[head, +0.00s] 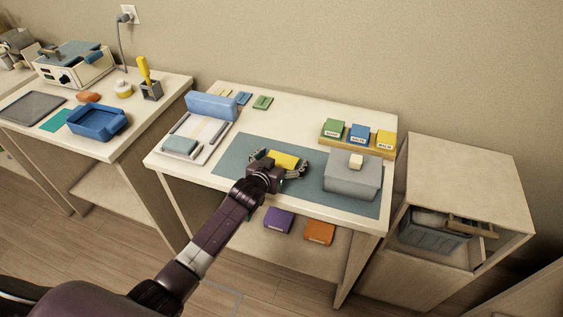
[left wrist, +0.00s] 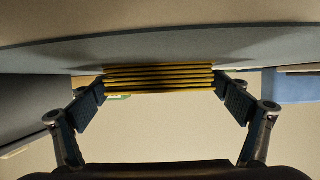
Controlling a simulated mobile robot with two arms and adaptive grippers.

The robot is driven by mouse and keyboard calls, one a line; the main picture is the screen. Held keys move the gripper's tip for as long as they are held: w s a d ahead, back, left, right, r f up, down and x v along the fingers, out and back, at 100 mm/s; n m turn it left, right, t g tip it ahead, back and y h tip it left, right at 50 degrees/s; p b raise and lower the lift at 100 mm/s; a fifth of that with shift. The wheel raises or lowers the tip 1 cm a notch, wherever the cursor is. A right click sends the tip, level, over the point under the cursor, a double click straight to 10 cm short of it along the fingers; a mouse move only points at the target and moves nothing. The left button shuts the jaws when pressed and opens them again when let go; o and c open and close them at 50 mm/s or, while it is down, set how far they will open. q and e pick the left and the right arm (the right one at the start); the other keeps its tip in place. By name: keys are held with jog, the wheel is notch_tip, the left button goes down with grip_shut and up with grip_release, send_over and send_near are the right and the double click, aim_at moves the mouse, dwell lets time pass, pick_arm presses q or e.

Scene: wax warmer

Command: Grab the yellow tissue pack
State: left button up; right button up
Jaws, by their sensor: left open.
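The yellow tissue pack (head: 284,160) lies on the blue-grey mat (head: 232,150) on the middle table. In the left wrist view the pack (left wrist: 160,79) shows edge-on as yellow and dark stripes. My left gripper (head: 279,167) is open and low over the mat, at the near side of the pack. In the left wrist view the fingers of my left gripper (left wrist: 163,97) stand on either side of the pack, near its two ends. Whether they touch it cannot be told. The gripper body hides the pack's near edge in the head view. My right gripper is not in view.
A grey box (head: 352,180) stands on the mat to the right. A wooden tray (head: 357,149) with green, blue and yellow packs is behind it. Purple (head: 279,220) and orange (head: 320,232) packs lie on the shelf below.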

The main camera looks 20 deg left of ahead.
pick_arm(q)
jog(key=c, duration=1.2)
jog(key=shift+o, duration=0.2)
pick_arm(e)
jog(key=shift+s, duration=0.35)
